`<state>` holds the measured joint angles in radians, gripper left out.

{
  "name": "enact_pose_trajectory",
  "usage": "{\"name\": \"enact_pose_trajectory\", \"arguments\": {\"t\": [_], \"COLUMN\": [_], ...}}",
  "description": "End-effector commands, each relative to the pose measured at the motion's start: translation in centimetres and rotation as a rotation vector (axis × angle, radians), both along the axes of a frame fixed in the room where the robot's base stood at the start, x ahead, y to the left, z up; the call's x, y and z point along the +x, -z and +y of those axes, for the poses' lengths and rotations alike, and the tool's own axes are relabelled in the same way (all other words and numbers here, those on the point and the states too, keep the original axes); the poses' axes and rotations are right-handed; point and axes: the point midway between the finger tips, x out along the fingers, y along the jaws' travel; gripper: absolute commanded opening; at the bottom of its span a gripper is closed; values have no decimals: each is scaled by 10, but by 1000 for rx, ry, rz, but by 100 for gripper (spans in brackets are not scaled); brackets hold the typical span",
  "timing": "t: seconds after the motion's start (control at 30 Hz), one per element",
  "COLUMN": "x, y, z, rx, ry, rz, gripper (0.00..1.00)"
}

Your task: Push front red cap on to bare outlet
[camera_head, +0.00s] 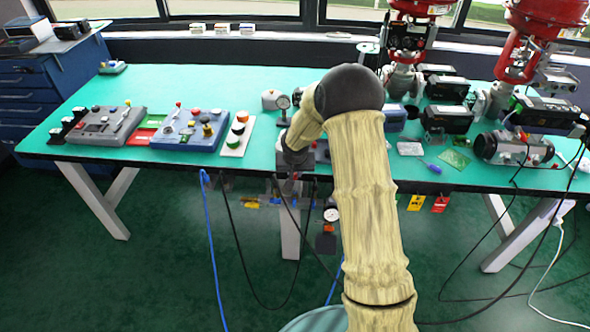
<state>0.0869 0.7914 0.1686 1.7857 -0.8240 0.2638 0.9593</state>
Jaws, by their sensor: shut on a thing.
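My arm, in a pale ribbed sleeve, reaches up from the bottom of the head view and bends down at the bench's front edge. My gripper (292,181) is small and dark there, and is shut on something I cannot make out. A pressure gauge (283,102) stands just behind my wrist. Another gauge (331,214) hangs below the bench edge, to the right of my gripper. I cannot pick out the front red cap or the bare outlet; the arm covers part of this area.
The green bench (225,85) carries a grey control box (100,126), a blue control box (188,131) and a board with coloured knobs (237,134) on the left. Valves with red actuators (530,40) and black positioners (447,119) crowd the right. Cables hang in front.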

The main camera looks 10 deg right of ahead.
Motion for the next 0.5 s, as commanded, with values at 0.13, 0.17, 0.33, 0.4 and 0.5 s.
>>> {"name": "enact_pose_trajectory", "arguments": {"t": [0.13, 0.17, 0.33, 0.4, 0.5], "x": [0, 0, 0, 0, 0], "y": [2, 3, 12, 18, 26], "z": [0, 0, 0, 0, 0], "rx": [0, 0, 0, 0, 0], "ry": [0, 0, 1, 1, 0], "rz": [0, 0, 0, 0, 0], "gripper": [0, 0, 0, 0, 0]}}
